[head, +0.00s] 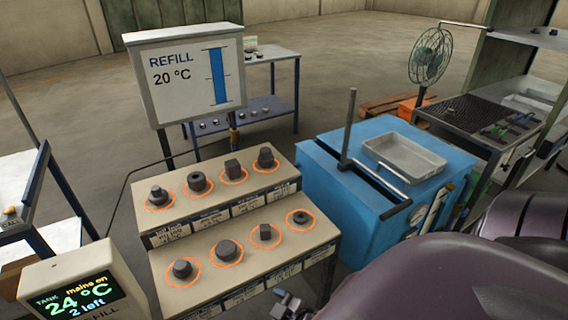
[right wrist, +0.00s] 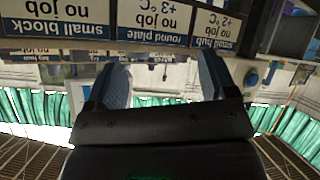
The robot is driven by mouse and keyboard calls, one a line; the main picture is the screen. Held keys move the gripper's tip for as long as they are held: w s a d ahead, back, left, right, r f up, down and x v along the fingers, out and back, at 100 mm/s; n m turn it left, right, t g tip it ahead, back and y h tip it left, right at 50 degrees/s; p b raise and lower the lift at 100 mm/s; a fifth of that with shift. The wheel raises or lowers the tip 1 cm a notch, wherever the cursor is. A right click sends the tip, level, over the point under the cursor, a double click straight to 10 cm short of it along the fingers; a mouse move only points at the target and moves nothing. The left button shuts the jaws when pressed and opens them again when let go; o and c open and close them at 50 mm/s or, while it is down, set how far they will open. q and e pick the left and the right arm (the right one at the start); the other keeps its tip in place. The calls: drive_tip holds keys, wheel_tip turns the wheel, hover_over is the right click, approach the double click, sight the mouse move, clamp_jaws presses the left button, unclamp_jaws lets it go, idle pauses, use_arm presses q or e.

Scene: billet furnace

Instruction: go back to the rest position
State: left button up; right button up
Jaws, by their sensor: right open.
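My right gripper (right wrist: 160,82) is open in the right wrist view, with its two fingers apart and nothing between them. Its fingers point toward the front label strip (right wrist: 150,38) of the stepped stand, which reads upside down there: "small block", "round plate", "small hub", each "no job". In the head view my right arm fills the lower right corner, and a small part of my right gripper (head: 288,305) shows at the bottom edge, close to the front of the stepped stand (head: 205,287). My left gripper is not in view.
Several dark metal parts sit in orange rings on the stand's two steps. A display box (head: 72,292) reads 24 °C, "2 left". A sign (head: 190,75) reads REFILL 20 °C. A blue tank (head: 345,205) with a grey tray (head: 404,157) stands to the right, near my arm.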

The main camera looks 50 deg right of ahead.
drive_tip(key=s+d+m, duration=0.1)
drive_tip(key=s+f+m, duration=0.1)
drive_tip(key=m, duration=0.1)
drive_tip(key=shift+s+d+h, duration=0.15)
drive_tip(key=shift+d+h, duration=0.2)
drive_tip(key=shift+h, duration=0.05)
